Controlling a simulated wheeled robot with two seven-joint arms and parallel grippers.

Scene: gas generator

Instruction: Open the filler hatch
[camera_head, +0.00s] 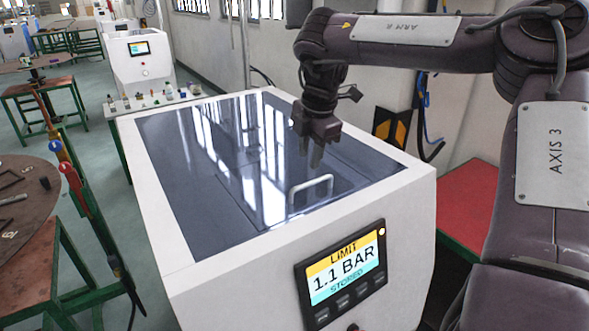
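The generator is a white cabinet (150,165) with a dark, glossy top panel. The filler hatch (262,215) is a rectangular outline in that panel and lies flat and shut. A pale U-shaped handle (311,190) stands up near its front right part. My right gripper (311,158) points down just above and behind the handle. Its two fingers show apart with nothing seen between them, and they appear clear of the handle. My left gripper is not in view.
A display panel (342,275) on the cabinet's front reads "LIMIT 1.1 BAR STORED". A red-topped table (470,205) stands at the right, close to my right arm. A round brown table (30,225) stands at the left. Small items (150,98) line a bench behind the cabinet.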

